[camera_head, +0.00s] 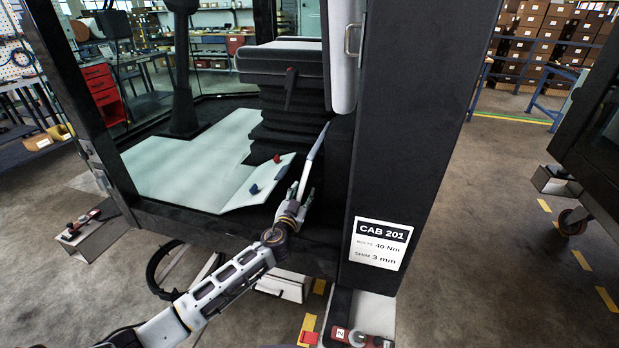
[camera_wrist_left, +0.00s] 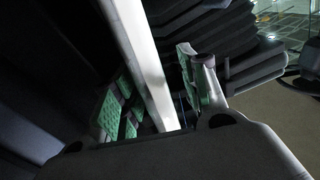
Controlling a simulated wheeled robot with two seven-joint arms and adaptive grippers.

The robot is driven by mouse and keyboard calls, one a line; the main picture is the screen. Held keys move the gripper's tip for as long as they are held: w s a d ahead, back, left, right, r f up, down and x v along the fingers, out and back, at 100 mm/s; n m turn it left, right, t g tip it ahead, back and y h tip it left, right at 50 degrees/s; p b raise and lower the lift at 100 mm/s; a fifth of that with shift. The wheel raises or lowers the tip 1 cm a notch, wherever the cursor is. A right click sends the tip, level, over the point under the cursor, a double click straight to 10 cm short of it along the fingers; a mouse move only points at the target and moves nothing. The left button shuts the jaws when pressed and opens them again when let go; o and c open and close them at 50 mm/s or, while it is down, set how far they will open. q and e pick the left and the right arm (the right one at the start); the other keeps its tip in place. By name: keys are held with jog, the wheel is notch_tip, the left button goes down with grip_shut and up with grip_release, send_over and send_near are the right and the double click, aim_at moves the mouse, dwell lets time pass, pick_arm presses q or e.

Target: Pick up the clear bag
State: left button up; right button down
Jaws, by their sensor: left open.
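I cannot make out a clear bag for certain in either view. My left gripper (camera_head: 301,194) is at the cab's door sill, beside the seat base. In the left wrist view the gripper (camera_wrist_left: 152,92) is open, its green-padded fingers on either side of a pale straight bar (camera_wrist_left: 144,55). The bar (camera_head: 315,148) rises from the gripper beside the seat in the head view. I cannot tell whether the fingers touch it. My right gripper is in neither view.
A pale sheet (camera_head: 185,160) covers the cab floor, its near corner raised, with a small blue item (camera_head: 253,189) and a red one (camera_head: 277,158). The black seat (camera_head: 285,62) stands behind. A thick dark pillar (camera_head: 405,120) labelled CAB 201 bounds the opening at right.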

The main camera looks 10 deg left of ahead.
pick_arm(q)
jog(key=shift+w, duration=1.45)
jog(key=shift+r, duration=0.1)
grip_shut()
